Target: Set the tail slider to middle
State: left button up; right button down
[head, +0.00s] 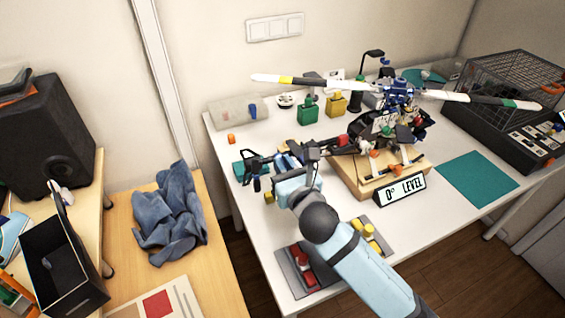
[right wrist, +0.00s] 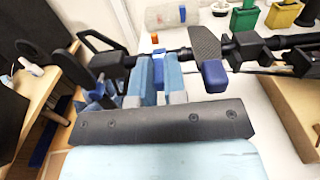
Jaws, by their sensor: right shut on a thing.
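The model helicopter (head: 398,95) rests on a wooden stand, its black tail boom (right wrist: 262,46) reaching left toward the tail rotor parts (head: 257,168). In the right wrist view a small blue piece (right wrist: 159,70), apparently the tail slider, sits on the boom between my fingers. My right gripper (right wrist: 160,78) is shut on it, a pale blue finger on each side. In the head view my right gripper (head: 289,174) hides the slider. Its exact position along its travel cannot be read. My left gripper is out of view.
A sign (head: 401,190) reads "0° LEVEL". Green (head: 308,112) and yellow (head: 336,105) containers stand behind the boom. Trays with red (head: 302,268) and yellow parts lie near the front edge. A teal mat (head: 476,179) lies clear at right. A second blue block (right wrist: 214,76) hangs beside my gripper.

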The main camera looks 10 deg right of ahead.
jog(key=shift+d+r, duration=0.15)
jog(key=shift+d, duration=0.05)
jog(key=shift+f, duration=0.2)
jog(key=c, duration=1.3)
grip_release()
jog(key=shift+o, duration=0.7)
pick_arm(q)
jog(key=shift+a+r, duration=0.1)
